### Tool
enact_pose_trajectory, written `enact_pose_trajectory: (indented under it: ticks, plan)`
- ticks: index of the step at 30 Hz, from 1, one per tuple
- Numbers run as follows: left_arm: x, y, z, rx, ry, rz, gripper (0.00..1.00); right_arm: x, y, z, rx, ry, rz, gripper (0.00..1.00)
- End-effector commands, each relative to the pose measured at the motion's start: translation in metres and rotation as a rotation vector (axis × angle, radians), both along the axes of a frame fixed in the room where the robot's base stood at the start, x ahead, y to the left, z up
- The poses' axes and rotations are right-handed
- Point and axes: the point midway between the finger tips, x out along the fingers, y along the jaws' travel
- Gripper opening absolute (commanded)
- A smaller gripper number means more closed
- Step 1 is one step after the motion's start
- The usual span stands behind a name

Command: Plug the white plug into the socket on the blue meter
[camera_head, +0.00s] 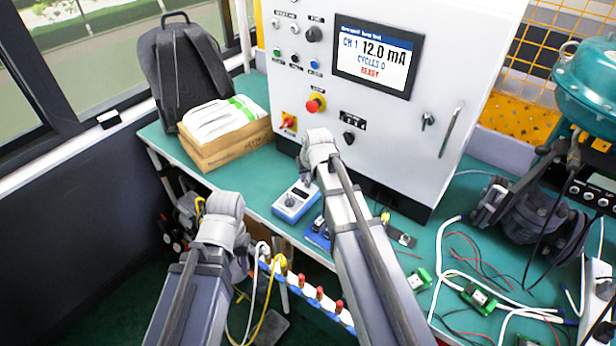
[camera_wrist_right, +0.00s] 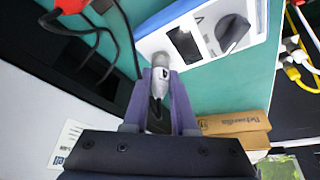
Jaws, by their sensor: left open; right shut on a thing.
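The blue meter (camera_head: 297,202) lies on the green bench in front of the white cabinet. In the right wrist view the meter (camera_wrist_right: 212,52) shows a white face, a dark display and a grey knob. My right gripper (camera_wrist_right: 162,85) is shut on the white plug (camera_wrist_right: 161,72), whose front end is at the meter's near edge. I cannot tell whether it is in the socket. The forearm hides this gripper in the head view. My left gripper (camera_head: 240,266) hangs low in front of the bench edge, open, its fingertips mostly hidden by my arm.
The white cabinet (camera_head: 400,120) stands close behind the meter. A cardboard box (camera_head: 225,145) and a backpack (camera_head: 183,70) are at the left. Wires and small green boards (camera_head: 480,298) lie on the right. Cables and red-tipped connectors (camera_head: 320,292) hang along the front edge.

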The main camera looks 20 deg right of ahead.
Motion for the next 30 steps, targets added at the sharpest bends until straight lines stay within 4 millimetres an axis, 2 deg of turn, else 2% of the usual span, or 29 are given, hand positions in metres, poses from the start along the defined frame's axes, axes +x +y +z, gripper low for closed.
enact_pose_trajectory:
  ticks: [10,11,12,20,25,30]
  plan:
    - [0.0,0.0,-0.0014,0.0,0.0,0.0,0.5,-0.001,0.0002,-0.0017,0.0,0.004,0.0,0.0]
    - [0.0,-0.0001,-0.0015,0.0,0.0,0.0,0.5,-0.001,0.0002,-0.0018,0.001,0.004,0.0,0.26]
    - [0.0,-0.0001,-0.0015,0.0,0.0,0.0,0.5,-0.001,0.0002,-0.0018,0.001,0.004,0.0,0.31]
    - [0.0,0.0,-0.0013,0.0,0.0,0.0,0.5,-0.0005,0.0002,-0.0015,0.0,0.002,0.0,0.6]
    - [0.0,0.0,-0.0012,0.0,0.0,0.0,0.5,-0.0004,0.0001,-0.0014,0.0,0.002,0.0,0.6]
    - [0.0,0.0,-0.0011,0.0,0.0,0.0,0.5,-0.0004,0.0001,-0.0012,0.0,0.001,0.0,0.78]
